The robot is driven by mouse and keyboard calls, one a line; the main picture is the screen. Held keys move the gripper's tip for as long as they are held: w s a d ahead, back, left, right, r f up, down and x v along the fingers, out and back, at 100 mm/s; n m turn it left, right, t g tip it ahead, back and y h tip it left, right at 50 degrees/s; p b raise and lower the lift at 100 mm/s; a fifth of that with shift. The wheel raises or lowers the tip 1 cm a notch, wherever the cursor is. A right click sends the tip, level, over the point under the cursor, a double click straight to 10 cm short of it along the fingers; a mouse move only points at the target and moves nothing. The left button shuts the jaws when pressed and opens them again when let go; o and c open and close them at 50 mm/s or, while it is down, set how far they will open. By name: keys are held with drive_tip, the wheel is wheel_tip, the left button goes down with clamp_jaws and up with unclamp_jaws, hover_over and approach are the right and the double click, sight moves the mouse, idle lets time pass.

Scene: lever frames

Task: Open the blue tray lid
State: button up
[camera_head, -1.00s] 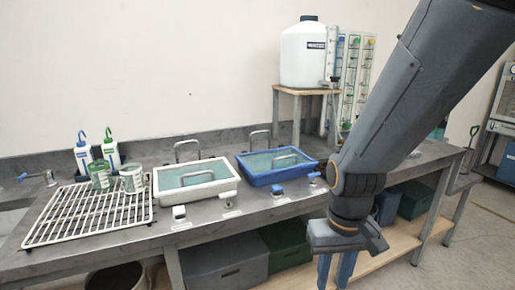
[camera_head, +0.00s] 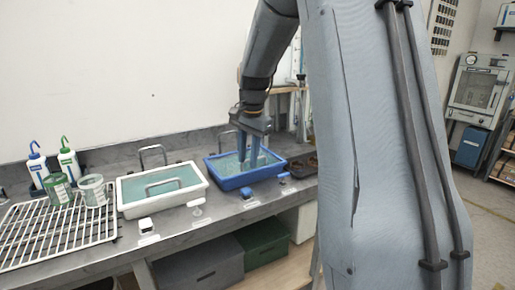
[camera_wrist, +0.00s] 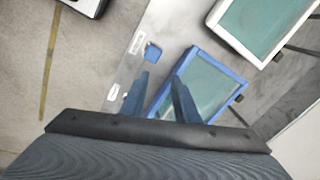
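The blue tray (camera_head: 214,175) stands on the bench with a greenish lid or surface inside its rim. It also shows in the wrist view (camera_wrist: 214,63), partly behind my fingers. My gripper (camera_head: 248,163) points down over the tray, its two blue fingers in front of the tray's middle. In the wrist view my gripper's fingers (camera_wrist: 158,88) stand apart with nothing seen between them. The lid handle is mostly hidden behind the fingers; I cannot tell whether they touch it.
A white tray (camera_head: 126,207) with a similar handle stands left of the blue one. A blue block (camera_head: 247,192) sits at the bench's front edge. My arm covers the right side.

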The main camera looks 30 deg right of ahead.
drive_tip(key=w+d+r+m, duration=0.4)
drive_tip(key=w+d+r, duration=0.1)
drive_tip(key=w+d, duration=0.15)
drive_tip(key=p, duration=0.3)
hover_over(257, 168)
drive_tip(key=shift+t, duration=0.3)
drive_tip(key=shift+w+d+f, duration=0.1)
drive_tip(key=shift+f, duration=3.85)
clamp_jaws()
